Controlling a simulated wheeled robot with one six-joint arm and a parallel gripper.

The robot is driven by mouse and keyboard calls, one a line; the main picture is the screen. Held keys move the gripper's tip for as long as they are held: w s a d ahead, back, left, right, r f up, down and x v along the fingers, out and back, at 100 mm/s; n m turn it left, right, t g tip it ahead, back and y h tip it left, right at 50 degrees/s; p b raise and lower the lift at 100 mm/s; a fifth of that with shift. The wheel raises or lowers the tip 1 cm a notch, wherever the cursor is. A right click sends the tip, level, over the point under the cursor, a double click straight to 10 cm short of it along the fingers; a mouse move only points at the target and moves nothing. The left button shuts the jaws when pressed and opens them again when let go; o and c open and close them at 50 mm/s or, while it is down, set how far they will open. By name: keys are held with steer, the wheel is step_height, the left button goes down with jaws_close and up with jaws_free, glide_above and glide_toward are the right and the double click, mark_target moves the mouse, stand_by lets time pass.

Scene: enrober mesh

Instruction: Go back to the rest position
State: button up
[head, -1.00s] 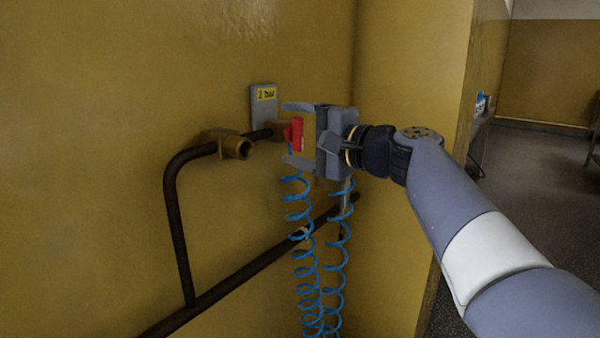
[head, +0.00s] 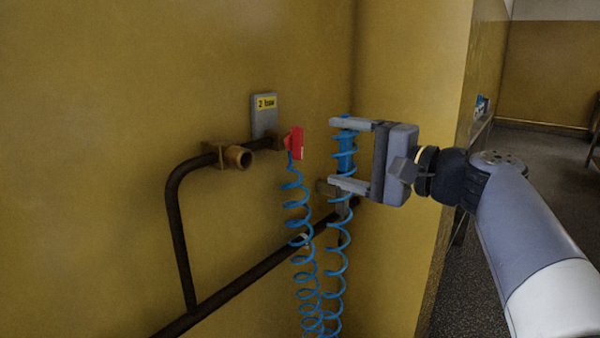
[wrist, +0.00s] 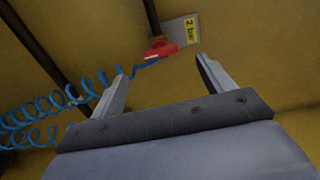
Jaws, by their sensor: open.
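My gripper (head: 340,154) is open with nothing between its fingers. In the head view it is right of the red coupling (head: 295,143), clear of it, with its fingers pointing left. The red coupling sits at the right end of the dark pipe, below the grey plate marked "2 bar" (head: 264,114), with a blue coiled hose (head: 297,200) hanging from it. In the wrist view my gripper (wrist: 160,70) shows its two fingers spread apart, and the red coupling (wrist: 160,50) lies beyond the fingertips.
A brass fitting (head: 237,156) sticks out of the dark pipe (head: 178,240) on the yellow wall. A second blue coil (head: 337,235) hangs behind my fingers, with a blue part (head: 345,155) at its top. A wall corner stands behind my gripper; open floor (head: 545,190) shows at right.

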mark_target(302, 142)
steer(key=b+x, duration=0.1)
steer(key=x, duration=0.9)
steer(key=shift+d+r+m+p, duration=0.1)
steer(key=shift+r+m+p, duration=0.2)
steer(key=shift+m+p, duration=0.8)
steer(key=m+p, duration=0.7)
steer(key=p, duration=0.1)
steer(key=m+p, duration=0.5)
steer(key=p, duration=0.1)
steer(key=shift+w+d+r+m, duration=0.1)
steer(key=shift+m, duration=0.3)
steer(key=m+p, duration=0.2)
steer(key=shift+m, duration=0.3)
steer(key=shift+p, duration=0.35)
steer(key=shift+f, duration=0.25)
